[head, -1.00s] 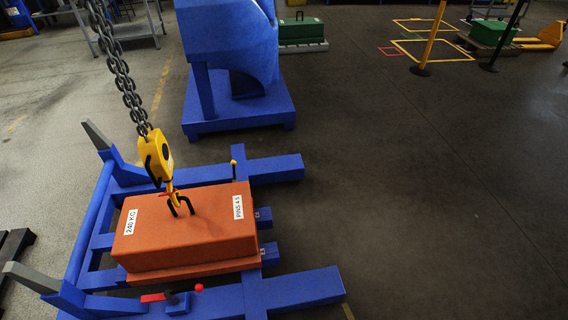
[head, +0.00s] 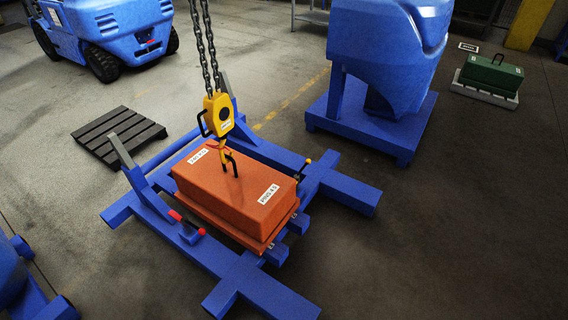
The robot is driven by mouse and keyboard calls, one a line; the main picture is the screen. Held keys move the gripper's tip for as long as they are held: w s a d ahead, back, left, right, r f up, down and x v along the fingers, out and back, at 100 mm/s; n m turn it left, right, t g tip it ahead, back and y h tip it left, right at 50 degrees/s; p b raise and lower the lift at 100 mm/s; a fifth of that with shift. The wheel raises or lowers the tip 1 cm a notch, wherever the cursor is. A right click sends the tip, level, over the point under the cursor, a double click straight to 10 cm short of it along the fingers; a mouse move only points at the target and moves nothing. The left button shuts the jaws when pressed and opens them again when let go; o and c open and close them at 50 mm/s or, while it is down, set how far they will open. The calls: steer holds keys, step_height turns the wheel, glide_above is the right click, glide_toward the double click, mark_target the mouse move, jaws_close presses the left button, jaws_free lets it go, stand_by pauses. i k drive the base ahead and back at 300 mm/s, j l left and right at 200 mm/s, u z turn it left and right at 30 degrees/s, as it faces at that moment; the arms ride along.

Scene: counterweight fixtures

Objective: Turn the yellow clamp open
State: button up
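A small dark lever with a yellow tip (head: 308,161), which looks like the yellow clamp, stands on the blue frame (head: 340,186) at the right rear of the orange block. It is too small to tell whether it is open or shut. The orange weight block (head: 222,188) sits on the blue frame, with white labels on it. A yellow hook block (head: 219,115) on a chain hangs over the orange block, its hook at the block's black handle. My gripper is not in view.
A red-handled clamp (head: 187,221) sits at the frame's left front. A blue machine (head: 380,60) stands behind. A dark pallet (head: 118,137) and a blue vehicle (head: 105,35) are at left; a green weight (head: 493,75) is at far right. Floor at right is clear.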

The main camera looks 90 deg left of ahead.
mark_target(308, 161)
steer(key=i+j+u, duration=0.3)
steer(key=u, duration=0.2)
steer(key=i+j+u, duration=0.25)
steer(key=i+u, duration=0.25)
steer(key=i+j+u, duration=0.15)
steer(key=u, duration=0.35)
steer(key=i+l+u, duration=0.15)
steer(key=i+u, duration=0.35)
steer(key=i+l+u, duration=0.25)
steer(key=u, duration=0.25)
steer(key=i+l+u, duration=0.5)
steer(key=i+j+u, duration=0.1)
steer(key=i+j, duration=0.5)
steer(key=i+j+u, duration=0.1)
steer(key=i+j, duration=0.5)
steer(key=i, duration=0.15)
